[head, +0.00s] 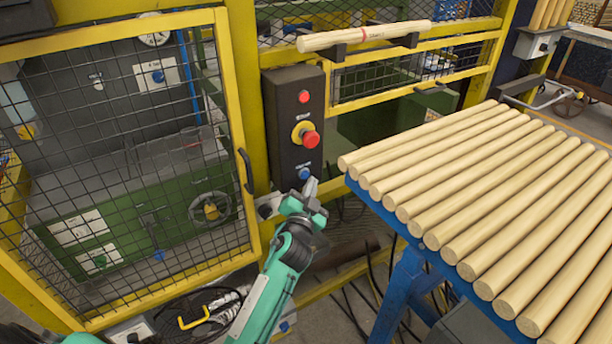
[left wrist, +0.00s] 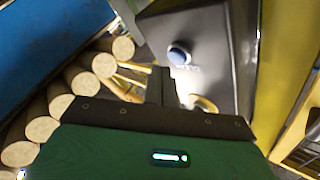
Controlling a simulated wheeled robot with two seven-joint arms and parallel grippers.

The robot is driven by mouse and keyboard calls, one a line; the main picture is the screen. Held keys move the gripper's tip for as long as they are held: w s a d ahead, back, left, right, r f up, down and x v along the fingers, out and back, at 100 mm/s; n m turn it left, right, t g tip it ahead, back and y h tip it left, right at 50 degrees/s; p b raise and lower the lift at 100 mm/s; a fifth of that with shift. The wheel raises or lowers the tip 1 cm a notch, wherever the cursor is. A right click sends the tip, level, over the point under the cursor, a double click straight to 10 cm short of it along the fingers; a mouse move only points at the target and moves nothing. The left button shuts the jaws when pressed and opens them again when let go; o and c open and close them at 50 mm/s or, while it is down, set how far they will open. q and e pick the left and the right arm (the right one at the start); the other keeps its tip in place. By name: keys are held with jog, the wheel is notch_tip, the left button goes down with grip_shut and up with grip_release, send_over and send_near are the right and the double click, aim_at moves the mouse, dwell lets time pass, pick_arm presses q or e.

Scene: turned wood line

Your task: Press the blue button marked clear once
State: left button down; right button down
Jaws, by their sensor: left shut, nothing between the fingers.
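The blue button (head: 304,173) sits at the bottom of a dark control box (head: 284,125) on a yellow post. The button also shows in the left wrist view (left wrist: 179,55), uncovered, beyond the fingers. My left gripper (head: 311,187) is shut and empty, with its fingertips just below and right of the button in the head view. In the left wrist view the shut fingers (left wrist: 160,86) point toward the box, a little left of the button. I cannot tell whether they touch it. My right gripper is not in view.
Above the blue button are a red mushroom button (head: 309,138) on a yellow ring and a small red button (head: 304,96). A blue rack (head: 392,222) of several wooden rods stands close on the right. A yellow mesh door (head: 130,170) is on the left.

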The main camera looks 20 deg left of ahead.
pick_arm(q)
jog(key=shift+a, duration=0.1)
jog(key=shift+w+a, duration=0.25)
jog(key=shift+w+a, duration=0.25)
jog(key=shift+a, duration=0.05)
dwell(0.8)
jog(key=shift+s+d, duration=0.5)
jog(key=shift+d, duration=0.1)
dwell(0.4)
jog(key=s+d, duration=0.1)
jog(key=d, duration=0.1)
jog(key=s+d+b, duration=0.1)
jog(key=s+d, duration=0.1)
dwell(0.3)
